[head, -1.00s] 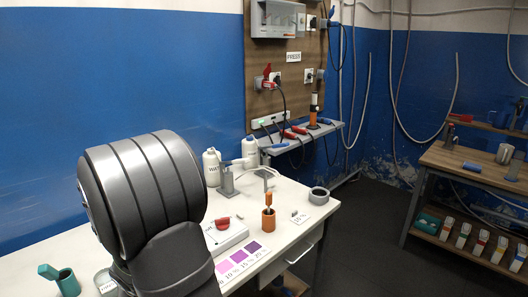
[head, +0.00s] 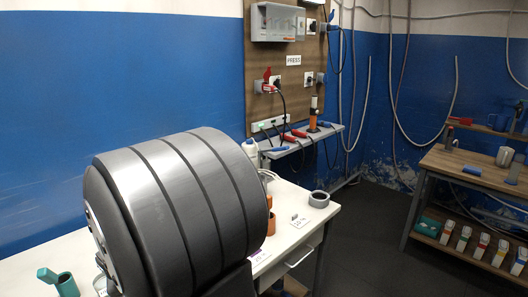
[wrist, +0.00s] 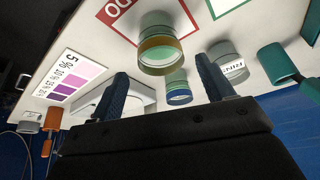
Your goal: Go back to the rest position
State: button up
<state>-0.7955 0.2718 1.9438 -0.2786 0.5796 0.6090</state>
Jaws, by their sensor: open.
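My gripper (wrist: 162,70) shows in the wrist view with its two dark blue fingers spread apart and nothing held between them. A glass jar with a greenish inside (wrist: 160,52) and a smaller jar with a blue rim (wrist: 178,92) appear beyond the fingers, apart from them. In the head view my large grey arm link covers the middle of the white bench (head: 50,257), and the gripper itself is hidden there.
The wrist view shows a purple colour card (wrist: 72,80), an orange cup (wrist: 52,122), a labelled dish (wrist: 228,62) and a teal cup (wrist: 275,62). A shelf (head: 300,143) hangs on the wall behind.

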jog(key=x, duration=0.8)
jog(key=shift+f, duration=0.4)
notch_tip(320, 180, up, 4)
jog(key=shift+r, duration=0.4)
jog(key=shift+w+d+r, duration=0.1)
jog(key=shift+d+r, duration=0.05)
jog(key=shift+d, duration=0.3)
jog(key=shift+a+f, duration=0.35)
jog(key=shift+a, duration=0.15)
notch_tip(320, 180, down, 4)
jog(key=shift+f, duration=0.1)
jog(key=v, duration=1.1)
jog(key=shift+r, duration=0.3)
